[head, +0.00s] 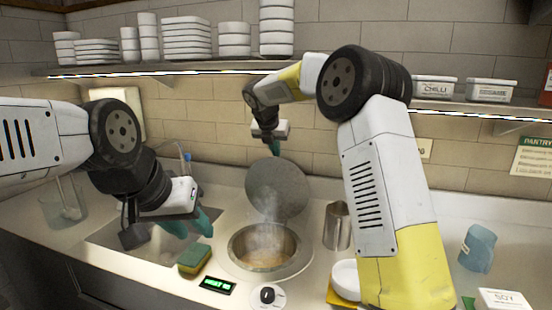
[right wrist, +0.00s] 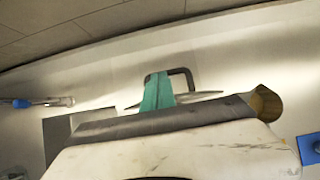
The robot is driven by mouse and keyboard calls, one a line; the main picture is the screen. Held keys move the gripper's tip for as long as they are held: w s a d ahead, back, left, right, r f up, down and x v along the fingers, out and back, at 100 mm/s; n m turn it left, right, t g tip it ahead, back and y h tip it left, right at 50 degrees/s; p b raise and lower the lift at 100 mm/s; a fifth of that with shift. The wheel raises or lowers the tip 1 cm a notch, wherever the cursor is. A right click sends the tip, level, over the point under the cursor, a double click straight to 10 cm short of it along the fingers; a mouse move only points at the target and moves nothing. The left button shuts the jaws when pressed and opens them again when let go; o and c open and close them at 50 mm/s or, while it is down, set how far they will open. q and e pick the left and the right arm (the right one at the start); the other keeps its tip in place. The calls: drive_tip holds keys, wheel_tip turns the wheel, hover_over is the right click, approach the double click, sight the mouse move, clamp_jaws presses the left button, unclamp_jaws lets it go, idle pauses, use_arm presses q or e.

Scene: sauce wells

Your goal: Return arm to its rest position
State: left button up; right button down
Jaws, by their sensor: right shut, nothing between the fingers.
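My right gripper (head: 275,149) hangs above and behind the round grey lid (head: 275,188), with its teal fingers shut and empty. The lid is tilted up behind the steaming well (head: 265,262), which holds a tan sauce. In the right wrist view the shut teal fingers (right wrist: 158,92) overlap a dark looped handle (right wrist: 183,76); I cannot tell whether they touch it. My left gripper (head: 190,226) is at the left, over the sink edge and above the sponge (head: 195,260). Its two teal fingers look apart and empty.
A metal cup (head: 337,226) stands right of the well. A black display (head: 218,285) and a knob (head: 267,296) are in front. A blue cup (head: 477,248) and a soy box (head: 503,300) are at right. The shelf (head: 300,65) with stacked dishes runs above.

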drive_tip(key=s+d+r+m+y, duration=0.1)
drive_tip(key=s+d+r+m, duration=0.15)
drive_tip(key=s+m, duration=0.35)
drive_tip(key=s+d+r+m, duration=0.2)
drive_tip(key=s+d+m, duration=0.2)
drive_tip(key=s, duration=0.4)
drive_tip(key=s+d+r+m+y, duration=0.1)
drive_tip(key=s+d+r+m, duration=0.1)
drive_tip(key=s+d+m, duration=0.4)
drive_tip(key=s+f+m+y, duration=0.1)
drive_tip(key=s+f+m, duration=0.2)
drive_tip(key=s+m, duration=0.5)
drive_tip(key=s+f+m+y, duration=0.1)
drive_tip(key=s+f+m, duration=0.3)
drive_tip(key=s+m, duration=0.4)
drive_tip(key=s, duration=0.7)
drive_tip(key=shift+d, duration=0.2)
